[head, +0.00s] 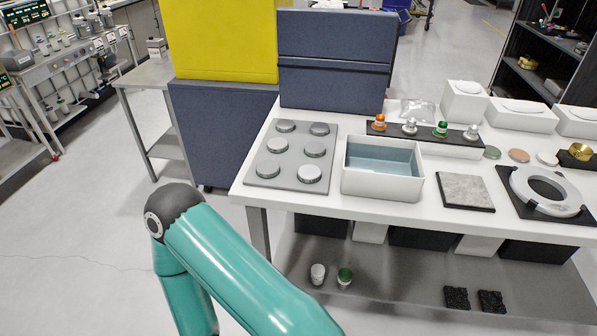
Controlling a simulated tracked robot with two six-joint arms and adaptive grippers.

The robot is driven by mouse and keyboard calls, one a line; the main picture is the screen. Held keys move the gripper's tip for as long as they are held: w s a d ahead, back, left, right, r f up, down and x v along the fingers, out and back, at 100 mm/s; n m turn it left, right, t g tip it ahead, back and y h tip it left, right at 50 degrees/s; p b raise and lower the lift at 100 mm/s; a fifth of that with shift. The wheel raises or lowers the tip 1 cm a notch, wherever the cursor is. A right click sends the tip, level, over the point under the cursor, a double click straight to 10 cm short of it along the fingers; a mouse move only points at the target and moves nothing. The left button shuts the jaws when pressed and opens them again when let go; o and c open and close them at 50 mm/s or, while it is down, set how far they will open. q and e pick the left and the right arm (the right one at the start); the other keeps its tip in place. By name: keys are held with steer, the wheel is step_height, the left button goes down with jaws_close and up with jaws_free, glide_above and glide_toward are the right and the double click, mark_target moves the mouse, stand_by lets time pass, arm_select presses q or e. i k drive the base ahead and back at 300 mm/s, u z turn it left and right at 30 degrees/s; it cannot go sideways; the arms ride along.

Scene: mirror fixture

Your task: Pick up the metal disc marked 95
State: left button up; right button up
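Several round metal discs sit on a grey plate (248,178) at the left end of the white table. They are in two columns: back left (285,126), back right (319,129), middle left (277,145), middle right (315,149), front left (267,169) and front right (309,173). Their markings are too small to read, so I cannot tell which is 95. A teal arm link of mine rises from the bottom edge, in front of and left of the table. Neither gripper is in view.
A white basin of bluish liquid (380,160) stands right of the plate. Behind it a black strip (425,136) holds small knobbed pieces. A grey square slab (465,191) and a white ring (545,190) lie farther right. A dark blue panel (333,65) borders the table's back left.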

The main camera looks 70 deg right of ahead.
mark_target(308, 174)
steer(key=u, duration=1.25)
steer(key=i, duration=0.1)
steer(key=z, duration=2.95)
steer(key=k, duration=0.45)
steer(key=z, duration=0.15)
steer(key=i, duration=0.45)
steer(key=u, duration=0.15)
